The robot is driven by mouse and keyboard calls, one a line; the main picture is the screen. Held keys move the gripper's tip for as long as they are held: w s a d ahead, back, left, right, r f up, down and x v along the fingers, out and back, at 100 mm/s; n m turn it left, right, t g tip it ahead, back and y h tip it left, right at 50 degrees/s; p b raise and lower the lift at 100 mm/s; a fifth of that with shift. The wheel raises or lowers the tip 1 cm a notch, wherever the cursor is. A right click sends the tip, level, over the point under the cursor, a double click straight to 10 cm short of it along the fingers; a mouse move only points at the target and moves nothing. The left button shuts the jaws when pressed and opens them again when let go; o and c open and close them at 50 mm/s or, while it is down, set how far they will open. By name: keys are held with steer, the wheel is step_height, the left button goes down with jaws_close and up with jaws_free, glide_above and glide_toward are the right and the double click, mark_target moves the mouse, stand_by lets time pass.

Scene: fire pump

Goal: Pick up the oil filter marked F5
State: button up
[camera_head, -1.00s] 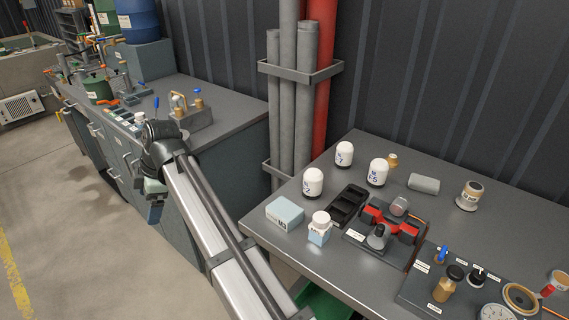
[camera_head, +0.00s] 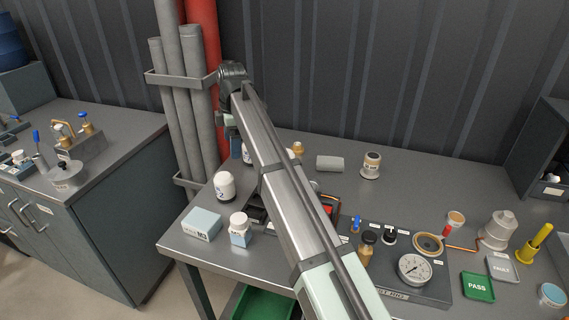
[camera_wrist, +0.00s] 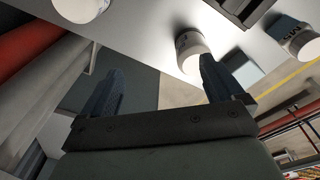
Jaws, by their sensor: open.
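The filter marked F5 does not show in the head view; my arm covers the bench area where it stood a second ago. A white domed filter marked with a 2 (camera_head: 225,187) stands upright at the bench's left, and another white filter (camera_head: 246,153) is partly covered by my arm. In the wrist view, my gripper (camera_wrist: 162,68) is open and empty, its two dark fingers apart. A white filter (camera_wrist: 190,52) shows just beyond the right finger, and another white rounded top (camera_wrist: 80,8) is cut off at the upper edge; I cannot read either marking.
A pale box (camera_head: 202,224) and white bottle (camera_head: 239,229) stand at the bench's front left. Grey pipes and a red pipe (camera_head: 204,90) rise close beside my wrist. The gauge panel (camera_head: 414,268) is right.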

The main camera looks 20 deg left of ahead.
steer(key=w+d, duration=0.4)
steer(key=w+d+m, duration=0.1)
steer(key=w+d, duration=0.3)
steer(key=d, duration=0.1)
steer(key=w+d+r+m+h, duration=0.1)
steer(key=w+d, duration=0.3)
steer(key=d, duration=0.1)
steer(key=shift+r, duration=0.1)
step_height(320, 180, down, 8)
steer(key=shift+s+f, duration=0.15)
steer(key=shift+s+a+f, duration=0.1)
steer(key=shift+a+f, duration=0.1)
steer(key=shift+f, duration=1.1)
steer(key=shift+s+a+f, duration=0.1)
steer(key=shift+a+f, duration=0.05)
steer(key=shift+f, duration=1.15)
steer(key=shift+c, duration=0.3)
steer(key=c, duration=1.2)
